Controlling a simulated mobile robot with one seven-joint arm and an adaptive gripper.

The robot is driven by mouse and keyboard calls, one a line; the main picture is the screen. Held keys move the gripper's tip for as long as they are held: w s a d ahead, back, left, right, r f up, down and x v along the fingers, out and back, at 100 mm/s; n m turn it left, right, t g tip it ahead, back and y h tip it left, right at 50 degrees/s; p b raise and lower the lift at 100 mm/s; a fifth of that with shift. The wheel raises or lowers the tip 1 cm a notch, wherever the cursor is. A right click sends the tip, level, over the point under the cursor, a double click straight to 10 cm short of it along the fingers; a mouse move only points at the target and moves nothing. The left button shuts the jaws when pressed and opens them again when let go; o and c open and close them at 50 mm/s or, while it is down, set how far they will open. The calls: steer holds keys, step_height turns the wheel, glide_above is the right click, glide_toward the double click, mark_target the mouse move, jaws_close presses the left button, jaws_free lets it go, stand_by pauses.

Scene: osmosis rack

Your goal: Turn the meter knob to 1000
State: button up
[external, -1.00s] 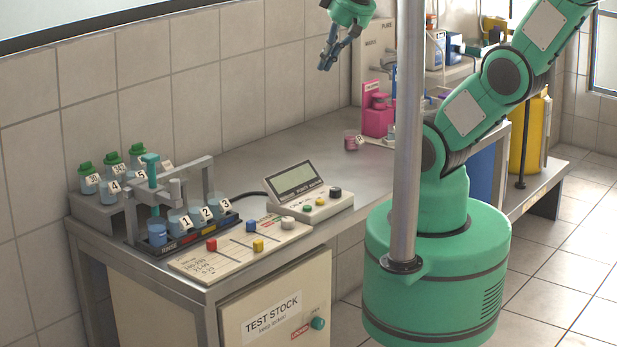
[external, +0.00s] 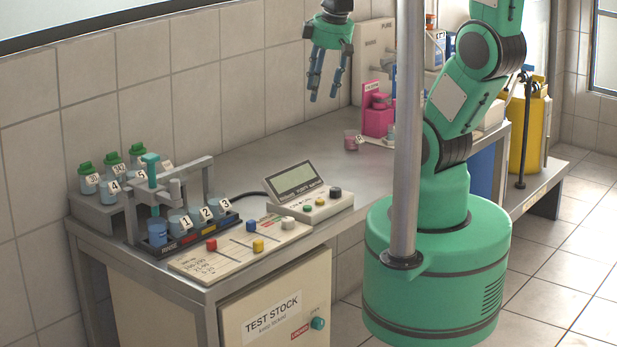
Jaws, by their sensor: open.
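The meter (external: 305,195) is a beige box with a tilted grey-green display (external: 296,181), standing near the front edge of the steel bench. Its top carries a green, a yellow and a black round control. The black one (external: 335,191), at the right, looks like the knob; its setting is too small to read. My gripper (external: 322,97) is open and empty, with blue fingers pointing down. It hangs well above the bench, above and behind the meter, and touches nothing.
Left of the meter stand a rack of numbered beakers (external: 206,213) and a board with coloured sliders (external: 240,246). A small pink cup (external: 351,140) and a pink container (external: 377,118) stand farther back. A metal pole (external: 406,130) rises in front of my arm. The bench middle is clear.

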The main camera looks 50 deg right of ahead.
steer(key=w+d+f+n+g, duration=0.2)
steer(key=d+f, duration=0.3)
steer(key=f, duration=0.4)
steer(key=n+g+p, duration=0.1)
steer(key=n, duration=0.1)
glide_above(336, 189)
step_height(336, 189, down, 6)
steer(key=shift+f+y, duration=0.2)
steer(key=shift+y, duration=0.1)
steer(key=shift+w+d, duration=0.1)
step_height(336, 189, down, 14)
steer(key=shift+r+b, duration=0.1)
steer(key=shift+b, duration=1.15)
steer(key=shift+c, duration=0.5)
jaws_close()
